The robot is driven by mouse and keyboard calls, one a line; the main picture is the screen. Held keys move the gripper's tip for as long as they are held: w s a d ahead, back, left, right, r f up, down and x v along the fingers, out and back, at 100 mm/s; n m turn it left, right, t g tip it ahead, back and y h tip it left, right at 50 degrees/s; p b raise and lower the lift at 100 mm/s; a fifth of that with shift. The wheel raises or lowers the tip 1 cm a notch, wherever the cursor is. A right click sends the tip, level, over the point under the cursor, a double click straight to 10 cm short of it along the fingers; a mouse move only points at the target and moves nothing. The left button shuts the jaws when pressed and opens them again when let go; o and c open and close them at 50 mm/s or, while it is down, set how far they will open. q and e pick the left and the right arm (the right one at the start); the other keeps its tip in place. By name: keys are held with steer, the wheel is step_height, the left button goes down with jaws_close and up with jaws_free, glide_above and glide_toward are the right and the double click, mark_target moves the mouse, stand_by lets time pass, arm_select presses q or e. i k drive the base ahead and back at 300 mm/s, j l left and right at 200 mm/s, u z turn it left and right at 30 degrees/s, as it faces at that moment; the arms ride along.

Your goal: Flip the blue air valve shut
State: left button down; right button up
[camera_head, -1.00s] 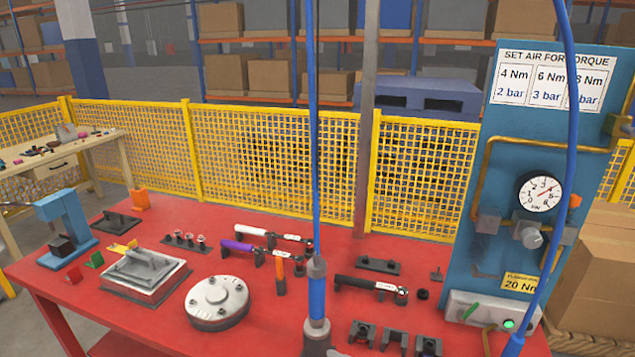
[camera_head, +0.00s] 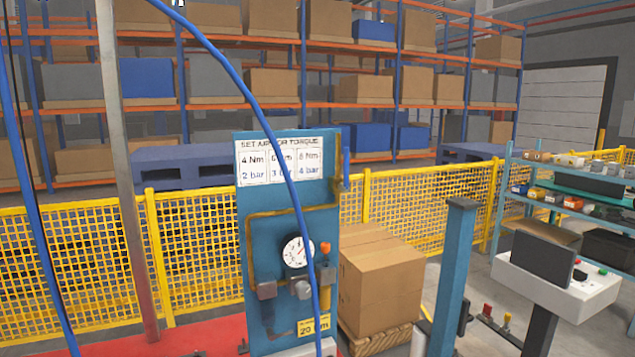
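A blue panel (camera_head: 258,228) stands at the centre, with brass pipe (camera_head: 250,255) running around it. A small upright blue lever (camera_head: 346,168), which looks like the air valve's handle, is at the panel's upper right edge, by the pipe. Its exact setting is too small to tell. A round white gauge (camera_head: 296,251) and a grey knob (camera_head: 301,288) are lower on the panel. A blue hose (camera_head: 290,180) hangs in front and covers part of the panel and its label. Neither gripper is in view.
A cardboard box (camera_head: 378,285) sits on a pallet right of the panel. A blue post (camera_head: 452,270) and a white console (camera_head: 560,285) stand farther right. Yellow mesh fence (camera_head: 200,260) runs behind. Only a strip of the red table (camera_head: 190,338) shows.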

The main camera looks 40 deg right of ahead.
mark_target(344, 188)
steer(key=z, duration=1.6)
